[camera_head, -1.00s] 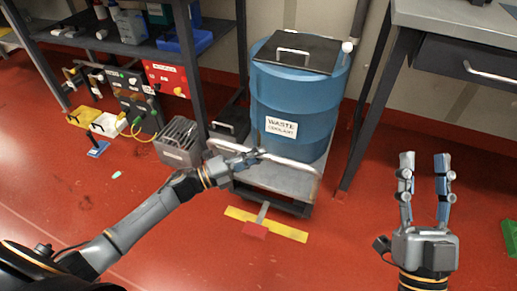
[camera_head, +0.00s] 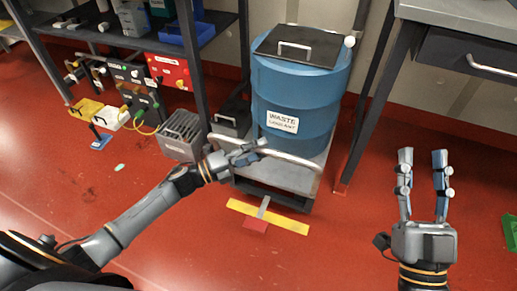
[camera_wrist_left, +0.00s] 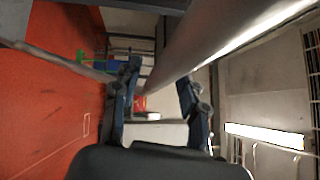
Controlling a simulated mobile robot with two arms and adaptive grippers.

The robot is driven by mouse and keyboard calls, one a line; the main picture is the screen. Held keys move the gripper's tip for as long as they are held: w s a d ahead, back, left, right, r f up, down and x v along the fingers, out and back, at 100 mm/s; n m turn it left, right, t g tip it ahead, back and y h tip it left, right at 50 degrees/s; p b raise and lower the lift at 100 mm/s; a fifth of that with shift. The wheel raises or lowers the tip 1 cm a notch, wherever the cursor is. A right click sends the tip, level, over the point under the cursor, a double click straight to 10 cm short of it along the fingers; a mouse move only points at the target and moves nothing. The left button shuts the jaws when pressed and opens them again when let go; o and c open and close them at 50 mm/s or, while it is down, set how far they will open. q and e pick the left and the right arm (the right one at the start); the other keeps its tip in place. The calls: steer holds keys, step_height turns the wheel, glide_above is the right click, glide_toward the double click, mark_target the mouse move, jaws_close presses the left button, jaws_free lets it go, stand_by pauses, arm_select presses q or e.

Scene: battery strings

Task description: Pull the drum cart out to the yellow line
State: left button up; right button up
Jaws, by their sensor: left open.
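The drum cart (camera_head: 304,181) is a low grey platform with a pale tubular handle (camera_head: 300,161) across its front. It carries a blue drum (camera_head: 290,95) labelled WASTE, with a black lid. The yellow line (camera_head: 289,225) is on the red floor just in front of the cart. My left gripper (camera_head: 256,150) is at the handle's left part. In the left wrist view, its two fingers (camera_wrist_left: 160,90) are apart and the handle (camera_wrist_left: 215,50) runs diagonally at the gap; contact cannot be told. My right gripper (camera_head: 423,158) is open and empty, right of the cart.
A red plate (camera_head: 255,225) on a grey stem lies over the yellow line. A dark shelf (camera_head: 110,45) with boxes stands left of the cart, a grey ribbed box (camera_head: 180,137) below it. A workbench (camera_head: 460,20) stands at the right.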

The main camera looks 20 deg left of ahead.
arm_select(q)
steer(key=v, duration=1.2)
steer(key=shift+w, duration=0.1)
